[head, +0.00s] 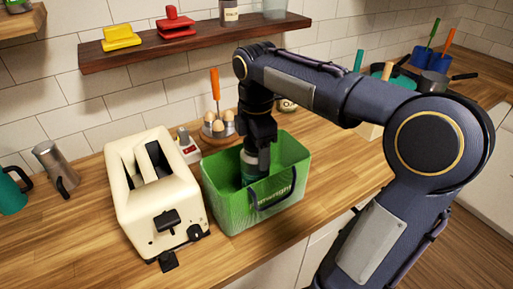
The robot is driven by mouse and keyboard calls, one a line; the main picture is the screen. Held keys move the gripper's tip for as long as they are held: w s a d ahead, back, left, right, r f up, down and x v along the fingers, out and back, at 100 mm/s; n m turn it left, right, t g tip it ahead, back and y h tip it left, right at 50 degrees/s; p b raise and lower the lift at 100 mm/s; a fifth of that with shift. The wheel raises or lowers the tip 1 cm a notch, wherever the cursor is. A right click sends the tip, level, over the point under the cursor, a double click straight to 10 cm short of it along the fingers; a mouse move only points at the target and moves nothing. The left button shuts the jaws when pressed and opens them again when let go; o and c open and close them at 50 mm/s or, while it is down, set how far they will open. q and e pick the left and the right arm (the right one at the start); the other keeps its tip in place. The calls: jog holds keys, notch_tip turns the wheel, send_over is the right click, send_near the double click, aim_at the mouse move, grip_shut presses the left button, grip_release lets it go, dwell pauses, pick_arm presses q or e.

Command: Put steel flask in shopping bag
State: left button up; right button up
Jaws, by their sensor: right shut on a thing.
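The green shopping bag (225,204) stands open on the wooden counter, with a dark handle loop on its front. My right gripper (256,146) points down into the bag's mouth. It is shut on the steel flask (249,160), a greyish upright thing whose upper part shows between the bag's walls. The flask's lower part is inside the bag, and I cannot tell whether it touches the bottom. My left gripper is not in view.
A cream toaster (133,207) stands close left of the bag. A steel jug (50,160) and teal mug (12,192) stand at left. A wooden shelf (190,40) hangs above.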

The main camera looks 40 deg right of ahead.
jog(key=o, duration=1.7)
jog(key=shift+f, duration=0.1)
notch_tip(320, 180, up, 12)
jog(key=shift+r+p, duration=0.2)
jog(key=shift+p, duration=0.7)
jog(key=shift+f, duration=0.1)
